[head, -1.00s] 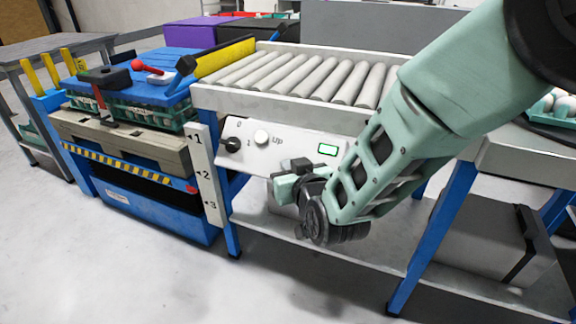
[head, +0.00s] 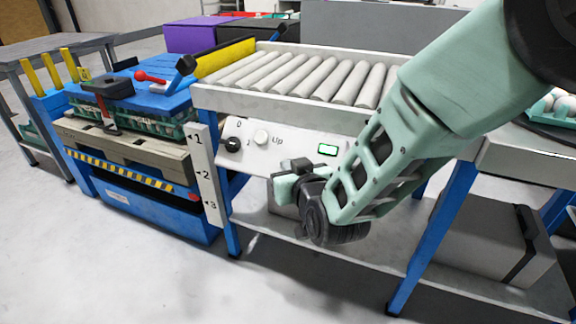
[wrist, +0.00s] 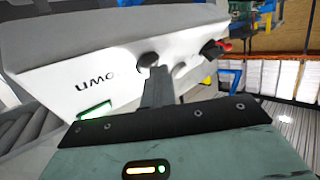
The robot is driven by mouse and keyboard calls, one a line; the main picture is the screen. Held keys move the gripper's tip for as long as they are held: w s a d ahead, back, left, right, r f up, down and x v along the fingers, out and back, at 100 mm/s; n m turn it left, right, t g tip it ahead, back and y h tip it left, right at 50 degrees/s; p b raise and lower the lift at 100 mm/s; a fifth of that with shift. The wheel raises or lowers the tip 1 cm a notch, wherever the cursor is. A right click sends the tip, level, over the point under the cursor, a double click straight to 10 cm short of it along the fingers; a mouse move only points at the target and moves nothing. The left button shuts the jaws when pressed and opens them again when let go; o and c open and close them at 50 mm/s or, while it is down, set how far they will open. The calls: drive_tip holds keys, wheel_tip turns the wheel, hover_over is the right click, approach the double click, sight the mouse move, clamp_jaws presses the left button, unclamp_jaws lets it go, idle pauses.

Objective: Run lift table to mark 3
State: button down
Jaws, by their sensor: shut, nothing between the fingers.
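The lift table (head: 165,212) stands at the left, with a yellow-black striped edge and a pallet (head: 130,145) on it. Its red pointer (head: 193,197) is between marks 2 and 3 on the white scale (head: 207,170), nearer 3. The control panel (head: 262,160) has a black 0/1 knob (head: 232,145), a white Up button (head: 261,137) and a green-lit display (head: 327,149). My gripper (head: 298,167) is shut and empty at the panel. In the wrist view its fingers (wrist: 157,88) meet a dark button (wrist: 148,60) beside the "Down" label; firm contact cannot be told.
A roller conveyor (head: 225,93) lies above the panel. Green egg trays (head: 150,125) and a blue lid with a red-knobbed lever are on the pallet. A grey box (head: 485,243) sits on the lower shelf at right. The floor in front is clear.

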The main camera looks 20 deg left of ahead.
drive_tip(key=shift+s+r+p, duration=0.5)
drive_tip(key=shift+s+r, duration=0.15)
drive_tip(key=shift+s, duration=0.05)
drive_tip(key=shift+r, duration=0.1)
drive_tip(key=s+r+p, duration=0.1)
drive_tip(key=s, duration=0.1)
drive_tip(key=s+r+p, duration=0.1)
drive_tip(key=r, duration=0.1)
drive_tip(key=shift+s+a+r, duration=0.1)
drive_tip(key=shift+s+a, duration=0.1)
drive_tip(key=shift+s, duration=0.15)
idle(0.6)
